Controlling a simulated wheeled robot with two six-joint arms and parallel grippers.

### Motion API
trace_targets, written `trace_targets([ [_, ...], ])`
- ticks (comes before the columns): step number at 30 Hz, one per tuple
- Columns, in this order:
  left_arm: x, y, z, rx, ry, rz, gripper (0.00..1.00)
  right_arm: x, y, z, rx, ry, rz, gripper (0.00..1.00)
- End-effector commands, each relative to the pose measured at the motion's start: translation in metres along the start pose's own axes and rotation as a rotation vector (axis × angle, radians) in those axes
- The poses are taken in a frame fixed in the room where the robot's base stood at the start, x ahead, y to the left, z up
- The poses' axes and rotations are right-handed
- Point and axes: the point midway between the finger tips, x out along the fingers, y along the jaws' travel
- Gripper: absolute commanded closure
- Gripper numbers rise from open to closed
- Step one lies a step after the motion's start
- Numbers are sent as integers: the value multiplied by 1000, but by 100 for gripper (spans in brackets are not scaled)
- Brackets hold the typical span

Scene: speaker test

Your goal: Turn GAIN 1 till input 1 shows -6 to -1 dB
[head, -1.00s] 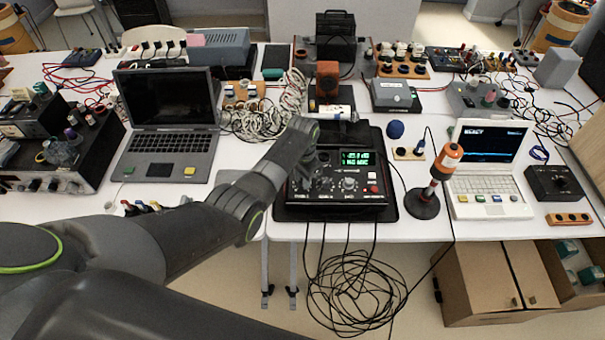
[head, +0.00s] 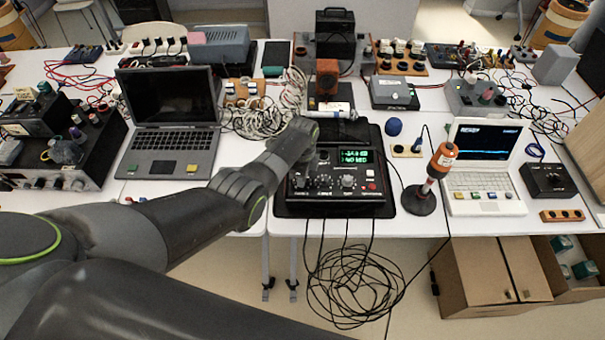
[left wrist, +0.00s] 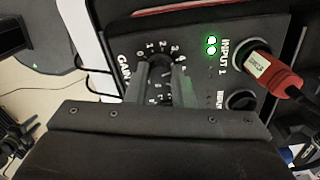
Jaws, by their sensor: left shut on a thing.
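The black mixer box (head: 335,205) stands on a black mat at the table's front edge. Its display (head: 355,156) shows two rows of green digits, too small to read surely. The GAIN 1 knob (left wrist: 161,72) is dark, inside a ring of white numbers in the left wrist view. My left gripper (left wrist: 164,84) is shut on this knob, one finger on each side. The fingers hide part of the knob and scale; its pointer is unclear. Two green lights (left wrist: 211,45) glow near the INPUT 1 label. My right gripper is not in view.
A red plug (left wrist: 282,74) sits in the INPUT 1 socket. An orange-headed microphone (head: 443,160) stands right of the mixer. An open laptop (head: 172,138) is at left, a white one (head: 480,195) at right. Black cables hang over the front edge.

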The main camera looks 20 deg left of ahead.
Motion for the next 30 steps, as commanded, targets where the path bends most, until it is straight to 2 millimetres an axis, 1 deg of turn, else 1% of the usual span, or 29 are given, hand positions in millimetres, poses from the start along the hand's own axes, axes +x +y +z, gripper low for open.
trace_targets([
  [18,-2,-1,-1,579,1,-4,100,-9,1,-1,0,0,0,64],
  [24,-2,-1,-1,732,1,-5,100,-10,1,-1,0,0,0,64],
  [30,-2,0,-1,840,1,-4,100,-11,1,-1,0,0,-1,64],
])
